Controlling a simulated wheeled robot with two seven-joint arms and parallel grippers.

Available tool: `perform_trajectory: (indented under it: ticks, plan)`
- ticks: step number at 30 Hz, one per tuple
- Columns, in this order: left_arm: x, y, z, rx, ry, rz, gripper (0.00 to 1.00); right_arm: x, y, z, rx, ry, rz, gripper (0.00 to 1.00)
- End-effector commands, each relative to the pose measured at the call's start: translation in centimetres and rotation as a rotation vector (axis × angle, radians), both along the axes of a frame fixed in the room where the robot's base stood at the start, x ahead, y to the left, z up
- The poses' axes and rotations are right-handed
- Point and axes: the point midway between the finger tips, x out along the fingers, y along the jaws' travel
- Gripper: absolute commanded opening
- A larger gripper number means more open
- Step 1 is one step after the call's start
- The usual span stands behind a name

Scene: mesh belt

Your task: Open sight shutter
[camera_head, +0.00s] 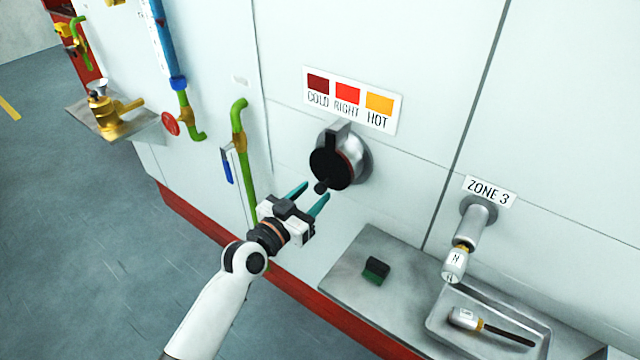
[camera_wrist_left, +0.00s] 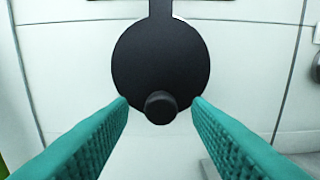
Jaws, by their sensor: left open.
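The sight shutter (camera_head: 329,168) is a round black disc with a tab at its top, on a metal sight tube (camera_head: 360,158) that sticks out of the white wall. In the left wrist view the shutter (camera_wrist_left: 160,62) fills the upper middle and covers the sight's opening. A small black knob (camera_head: 320,187) sits at its lower edge; it also shows in the left wrist view (camera_wrist_left: 160,107). My left gripper (camera_head: 308,196) has teal fingers and is open, just below and in front of the shutter. In the left wrist view the knob lies between the two fingertips (camera_wrist_left: 160,112), with gaps on both sides. My right gripper is not in view.
A colour sign (camera_head: 350,100) hangs above the sight. Green pipes (camera_head: 245,160) run down the wall to the left. At the lower right, a metal shelf (camera_head: 345,285) holds a dark green block (camera_head: 376,271) and a tray (camera_head: 500,310). A "ZONE 3" tube (camera_head: 476,220) protrudes above it.

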Motion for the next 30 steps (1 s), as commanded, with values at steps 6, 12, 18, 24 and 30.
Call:
perform_trajectory:
  ticks: [6,12,18,24,30]
  plan:
    - [2.4,-1.7,0.0,-0.001,0.001,0.000,0.45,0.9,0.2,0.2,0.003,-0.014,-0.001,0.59]
    - [3.0,-2.2,0.0,-0.001,0.001,0.000,0.45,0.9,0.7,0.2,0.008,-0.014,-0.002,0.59]
    - [3.0,-2.2,0.0,-0.001,0.001,0.000,0.45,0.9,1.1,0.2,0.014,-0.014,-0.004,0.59]
    - [3.0,-2.2,0.0,-0.001,0.001,0.000,0.14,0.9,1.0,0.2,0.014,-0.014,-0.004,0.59]
    - [3.0,-2.2,0.0,-0.001,0.001,0.000,0.00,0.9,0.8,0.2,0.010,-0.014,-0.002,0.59]
